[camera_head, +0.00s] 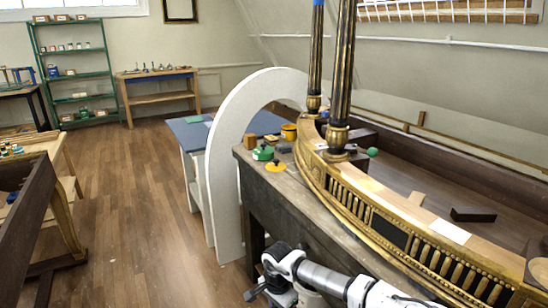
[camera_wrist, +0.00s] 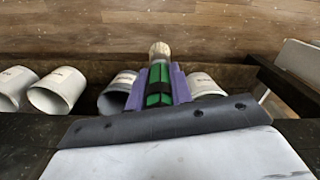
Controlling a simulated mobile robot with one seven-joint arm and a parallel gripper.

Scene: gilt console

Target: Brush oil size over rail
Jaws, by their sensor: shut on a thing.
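The gilt console's curved rail (camera_head: 352,192) runs along the bench from beneath two dark, gilt-ringed columns to the lower right. A pale rectangular patch (camera_head: 449,231) shows on its top. My gripper (camera_wrist: 159,84) has purple fingers shut on a green-and-black thing with a pale rounded end (camera_wrist: 159,49), likely the brush. Its bristles do not show clearly. In the head view my arm reaches low in front of the bench, away from the rail; the held thing cannot be made out there. Which container holds the oil size cannot be told.
A green-lidded pot (camera_head: 263,152), a yellow item (camera_head: 275,167) and a yellow tin (camera_head: 289,132) sit on the bench's left end. A white arch (camera_head: 224,175) stands beside it. The wooden floor (camera_head: 130,180) left is open.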

